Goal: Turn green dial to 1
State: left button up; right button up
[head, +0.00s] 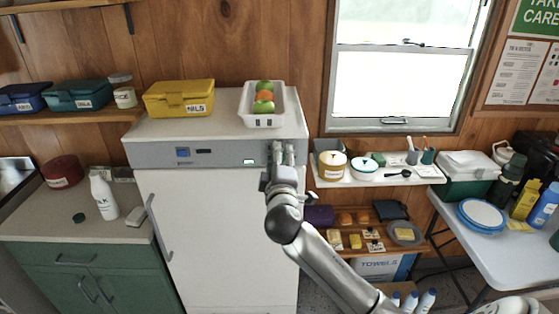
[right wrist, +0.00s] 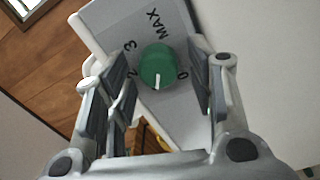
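The green dial (right wrist: 157,65) shows in the right wrist view on a light grey panel. Marks 0, 2, 3 and MAX are readable around it; I cannot make out a 1. Its white pointer line points toward the bottom of the picture, between 2 and 0. My right gripper (right wrist: 162,82) is open, with its fingers on either side of the dial and apparent gaps to it. In the head view my right gripper (head: 283,154) is at the right end of the fridge's control panel (head: 222,152) and hides the dial. My left gripper is not in view.
A white tray of fruit (head: 263,120) and a yellow box (head: 179,98) stand on the white fridge (head: 220,230). A small shelf (head: 350,182) with pots is close to the right. A counter (head: 120,226) with a bottle (head: 103,197) is at left.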

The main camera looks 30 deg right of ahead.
dwell(0.3)
jog(key=v, duration=1.2)
